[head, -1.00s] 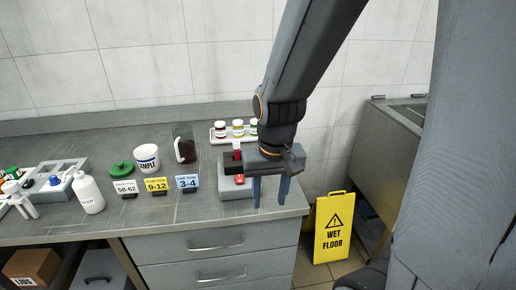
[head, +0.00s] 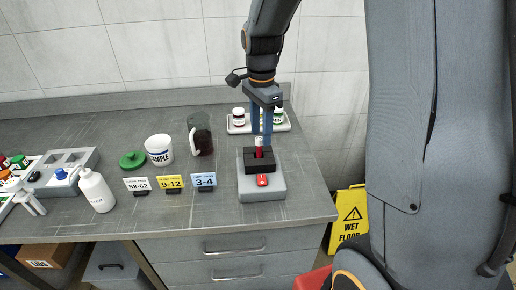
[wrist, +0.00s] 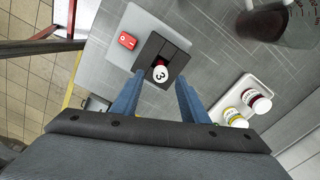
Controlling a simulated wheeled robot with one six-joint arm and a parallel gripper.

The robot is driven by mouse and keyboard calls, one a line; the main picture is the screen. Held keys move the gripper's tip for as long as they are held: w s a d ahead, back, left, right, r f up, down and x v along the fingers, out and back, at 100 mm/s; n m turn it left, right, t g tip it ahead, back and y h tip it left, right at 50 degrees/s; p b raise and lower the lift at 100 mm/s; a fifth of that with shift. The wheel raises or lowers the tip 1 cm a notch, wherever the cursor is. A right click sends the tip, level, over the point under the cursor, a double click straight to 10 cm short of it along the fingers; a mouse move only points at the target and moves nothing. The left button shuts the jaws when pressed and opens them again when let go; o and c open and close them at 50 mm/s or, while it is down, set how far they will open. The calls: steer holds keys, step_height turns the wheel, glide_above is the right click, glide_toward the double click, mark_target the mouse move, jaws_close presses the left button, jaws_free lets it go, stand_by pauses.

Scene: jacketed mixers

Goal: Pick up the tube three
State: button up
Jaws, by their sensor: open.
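Tube three (wrist: 161,73) has a white cap marked "3". It stands upright in the black block (wrist: 176,56) of a grey device (wrist: 124,66) with a red switch. In the head view the tube (head: 258,146) shows a white top and a red body, its lower part hidden in the block. My gripper (head: 262,140) is open and empty, fingers pointing down, close above or just behind the tube. In the wrist view my two blue fingers (wrist: 163,92) lie either side of the cap's line, with the cap a little beyond their tips. I cannot tell the exact height gap.
A white tray (head: 247,129) with small jars stands behind the device. The counter right of the device is clear. A yellow wet floor sign (head: 349,214) stands beyond the counter's edge.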

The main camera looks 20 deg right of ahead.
mark_target(260, 138)
steer(key=shift+a+f+p, duration=0.15)
steer(key=shift+f+p, duration=0.9)
steer(key=shift+f, duration=1.55)
jaws_close()
